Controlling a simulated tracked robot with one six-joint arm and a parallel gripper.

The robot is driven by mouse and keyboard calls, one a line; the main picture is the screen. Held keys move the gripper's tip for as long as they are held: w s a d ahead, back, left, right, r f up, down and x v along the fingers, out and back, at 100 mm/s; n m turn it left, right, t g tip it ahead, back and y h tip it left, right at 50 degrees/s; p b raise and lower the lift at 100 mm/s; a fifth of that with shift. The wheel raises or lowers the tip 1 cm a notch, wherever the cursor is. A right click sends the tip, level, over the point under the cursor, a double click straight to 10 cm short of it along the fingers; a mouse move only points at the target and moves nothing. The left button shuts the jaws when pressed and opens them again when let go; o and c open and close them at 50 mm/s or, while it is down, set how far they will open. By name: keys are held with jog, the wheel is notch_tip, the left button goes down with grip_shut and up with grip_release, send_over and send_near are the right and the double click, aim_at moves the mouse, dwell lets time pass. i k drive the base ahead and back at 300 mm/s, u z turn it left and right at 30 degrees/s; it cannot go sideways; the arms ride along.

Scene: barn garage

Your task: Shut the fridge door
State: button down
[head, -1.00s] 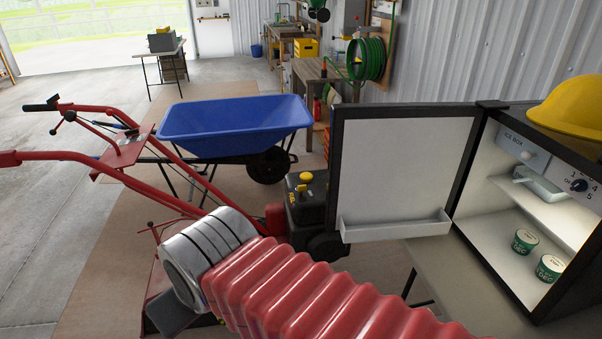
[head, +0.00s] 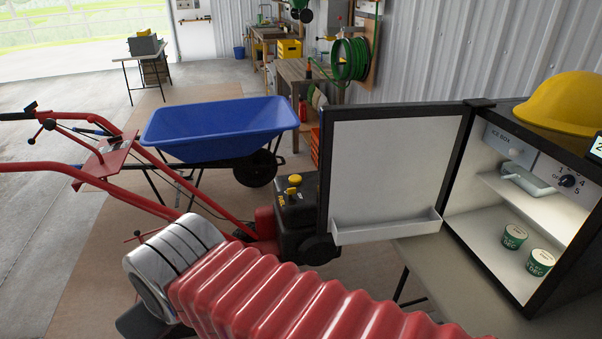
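The small fridge (head: 530,240) stands at the right on a table, with its interior facing me. Its door (head: 390,170) is wide open, swung out to the left, showing a white inner panel with a door shelf (head: 386,226) at the bottom. Two green-and-white tubs (head: 526,250) stand on the fridge floor, and a tray sits on the shelf above. My arm, in a red ribbed sleeve, runs across the bottom of the view to a silver wrist at the lower left, apart from the door. My gripper's fingers cannot be made out; only a dark part shows beyond the wrist.
A yellow hard hat (head: 563,105) rests on the fridge top. The table (head: 428,258) extends in front of the fridge. A blue wheelbarrow (head: 218,128) and a red tiller (head: 120,160) stand to the left. A workbench (head: 310,80) and green hose are behind.

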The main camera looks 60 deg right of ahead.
aim_at(385, 171)
jog(key=i, duration=0.9)
